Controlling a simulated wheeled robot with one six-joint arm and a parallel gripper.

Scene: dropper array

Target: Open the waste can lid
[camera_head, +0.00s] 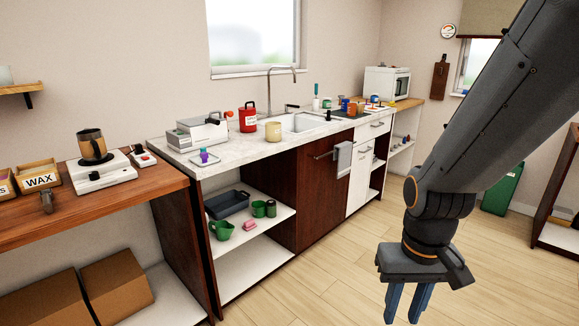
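A red can (248,118) with a dark top handle and a pale label stands upright on the white counter, left of the sink. It looks like the waste can, but its label is too small to read. Its top appears closed. My gripper (406,318) hangs at the lower right with its blue fingers pointing down. My gripper is in front of the counter, well apart from the red can.
A beige cup (273,131) stands right of the red can, and a grey-white appliance (198,132) stands left of it. The sink (306,123) lies behind to the right. A grey towel (343,158) hangs on the cabinet front. A green bin (502,192) stands on the far floor. The floor before the counter is clear.

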